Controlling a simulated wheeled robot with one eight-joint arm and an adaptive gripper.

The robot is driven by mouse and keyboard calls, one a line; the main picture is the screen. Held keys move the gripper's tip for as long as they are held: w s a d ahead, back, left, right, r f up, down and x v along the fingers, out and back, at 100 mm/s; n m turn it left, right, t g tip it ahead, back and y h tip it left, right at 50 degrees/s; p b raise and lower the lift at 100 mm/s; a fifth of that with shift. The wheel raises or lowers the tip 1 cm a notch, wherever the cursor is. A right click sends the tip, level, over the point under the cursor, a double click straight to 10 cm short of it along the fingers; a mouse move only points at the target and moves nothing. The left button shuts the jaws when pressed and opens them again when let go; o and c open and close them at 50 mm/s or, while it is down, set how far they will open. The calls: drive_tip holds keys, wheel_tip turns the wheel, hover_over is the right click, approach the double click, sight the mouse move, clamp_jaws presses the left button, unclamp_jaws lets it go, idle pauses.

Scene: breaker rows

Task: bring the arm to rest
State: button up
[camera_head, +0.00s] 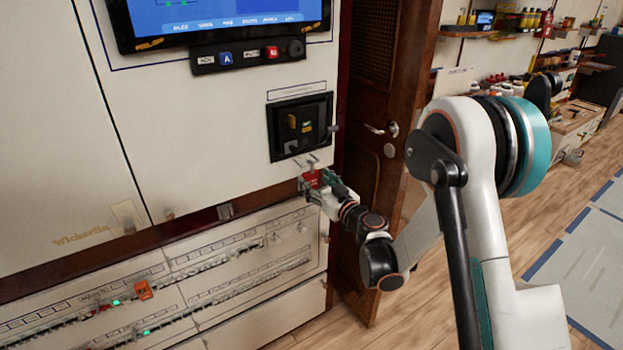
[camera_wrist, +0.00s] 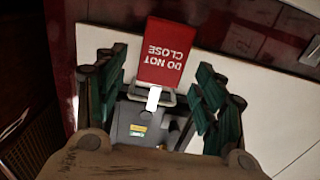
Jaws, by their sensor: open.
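My gripper (camera_head: 312,180) is at the front of the white cabinet (camera_head: 200,150), just below a black square switch unit (camera_head: 300,126). In the wrist view my gripper (camera_wrist: 160,80) has its two green-padded fingers spread apart. A red tag reading "DO NOT CLOSE" (camera_wrist: 166,52) lies between and beyond the fingertips, with a gap on each side. The tag hangs by a metal shackle from a dark unit with a yellow label (camera_wrist: 138,130). In the head view the tag (camera_head: 311,178) is partly hidden by my gripper. My arm reaches in from the right.
A wooden door (camera_head: 376,150) with a metal handle (camera_head: 380,129) stands close beside my arm. Breaker rows (camera_head: 180,285), one with an orange piece (camera_head: 143,290), are at lower left. A screen (camera_head: 220,15) is above. Open wooden floor (camera_head: 440,290) lies right.

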drive_tip(key=s+d+r+m+t+h, duration=0.1)
drive_tip(key=s+d+r+m+h, duration=0.4)
drive_tip(key=d+r, duration=0.45)
drive_tip(key=s+d+r+m+t+h, duration=0.1)
drive_tip(key=s+d+r+m+h, duration=0.2)
drive_tip(key=s+d+r+h, duration=0.5)
drive_tip(key=s+d+f+g, duration=0.2)
drive_tip(key=s+d+g, duration=0.3)
drive_tip(key=s+d, duration=0.45)
drive_tip(key=s+a+f+g+y, duration=0.1)
drive_tip(key=s+a+f+g, duration=0.1)
drive_tip(key=s, duration=0.7)
drive_tip(key=s+a+f+n+g+y, duration=0.1)
drive_tip(key=s+a+f+g+y, duration=0.1)
drive_tip(key=s+f, duration=0.3)
drive_tip(key=s+a+g, duration=0.1)
drive_tip(key=s, duration=0.3)
drive_tip(key=shift+s+a, duration=0.3)
drive_tip(key=shift+s, duration=0.1)
